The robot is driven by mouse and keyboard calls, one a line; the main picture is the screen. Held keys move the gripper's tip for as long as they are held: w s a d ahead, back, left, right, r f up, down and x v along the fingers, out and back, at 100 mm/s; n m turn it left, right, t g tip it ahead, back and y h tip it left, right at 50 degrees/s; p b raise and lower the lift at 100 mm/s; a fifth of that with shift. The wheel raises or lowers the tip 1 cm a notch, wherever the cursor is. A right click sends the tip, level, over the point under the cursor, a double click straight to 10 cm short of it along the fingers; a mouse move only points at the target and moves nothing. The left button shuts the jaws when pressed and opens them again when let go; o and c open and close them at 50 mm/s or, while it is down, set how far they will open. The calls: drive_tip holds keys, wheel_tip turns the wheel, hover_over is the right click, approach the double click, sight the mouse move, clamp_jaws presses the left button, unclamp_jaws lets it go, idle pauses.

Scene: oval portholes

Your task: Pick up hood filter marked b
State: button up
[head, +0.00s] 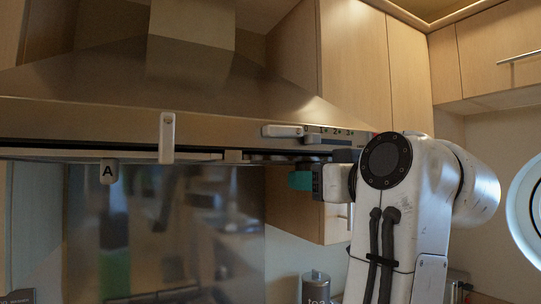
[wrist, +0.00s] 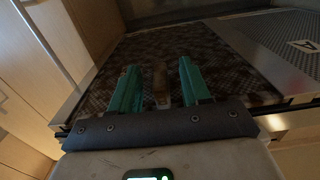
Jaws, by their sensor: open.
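My gripper (wrist: 157,78) is open, its two teal fingers apart. In the wrist view, a small brownish upright tab (wrist: 161,88) shows between the fingers; I cannot tell whether they touch it. Behind it spreads a dark, speckled mesh filter panel (wrist: 205,50). No letter b is readable on it. A greyer mesh panel marked A (wrist: 303,45) lies to its right. In the head view, my gripper (head: 300,180) is just under the right part of the hood's front edge. A tag marked A (head: 107,171) hangs farther left. The dark panel's underside is hidden there.
Wooden cabinets (head: 355,60) stand close on the right. A canister (head: 316,287) stands below my gripper.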

drive_tip(key=shift+x, duration=1.3)
drive_tip(key=shift+c, duration=0.4)
clamp_jaws()
drive_tip(key=shift+r, duration=0.1)
